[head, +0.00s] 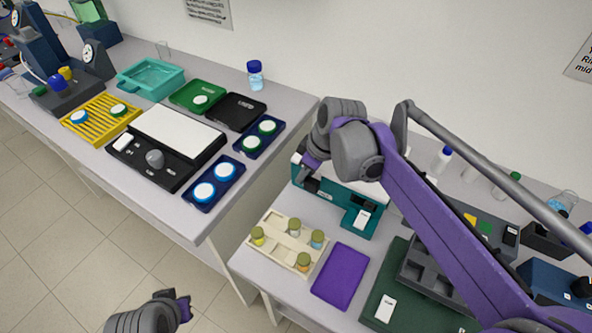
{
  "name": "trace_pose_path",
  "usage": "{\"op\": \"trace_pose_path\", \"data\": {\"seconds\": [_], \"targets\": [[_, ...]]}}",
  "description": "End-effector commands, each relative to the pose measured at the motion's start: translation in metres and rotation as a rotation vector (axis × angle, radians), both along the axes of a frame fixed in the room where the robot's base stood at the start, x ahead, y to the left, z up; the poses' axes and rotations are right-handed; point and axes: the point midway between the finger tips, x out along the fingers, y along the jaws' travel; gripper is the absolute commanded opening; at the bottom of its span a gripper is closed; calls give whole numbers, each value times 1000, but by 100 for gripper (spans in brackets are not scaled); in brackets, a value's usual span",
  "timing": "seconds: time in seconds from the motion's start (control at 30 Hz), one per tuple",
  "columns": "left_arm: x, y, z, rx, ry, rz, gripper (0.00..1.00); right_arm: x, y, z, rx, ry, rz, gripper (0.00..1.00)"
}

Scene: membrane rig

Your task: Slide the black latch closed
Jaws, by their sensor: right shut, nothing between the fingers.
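A teal device (352,226) with a white top stands on the right-hand bench against the wall. A small dark part (327,196) shows on its front near my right gripper; it may be the black latch, but its position is too small to tell. My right gripper (309,183) is shut and empty, pointing down at the device's left front end. I cannot tell whether it touches the device. My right wrist hides part of the device's top. My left gripper (183,302) hangs low over the floor at the bottom, away from both benches; its fingers are too small to read.
A cream rack (275,247) with several capped jars and a purple mat (341,276) lie in front of the device. A dark green mat (414,308) and a grey tray (428,278) are to the right. The left bench holds trays and instruments. A gap separates the benches.

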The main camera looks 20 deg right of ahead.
Motion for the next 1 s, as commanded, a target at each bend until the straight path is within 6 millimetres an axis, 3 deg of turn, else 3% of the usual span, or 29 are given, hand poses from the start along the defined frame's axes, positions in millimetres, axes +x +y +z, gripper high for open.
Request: {"op": "trace_pose_path", "data": {"seconds": [0.27, 0.7, 1.0], "targets": [[0, 0, 0, 0, 0, 0, 0, -3, -3, 2, -5, 6, -1, 0], [2, 0, 8, 0, -4, 0, 0, -20, -19, 79, -4, 3, -1, 0], [2, 0, 10, 0, -5, 0, 0, -24, -24, 102, -1, 1, 0, 0]]}}
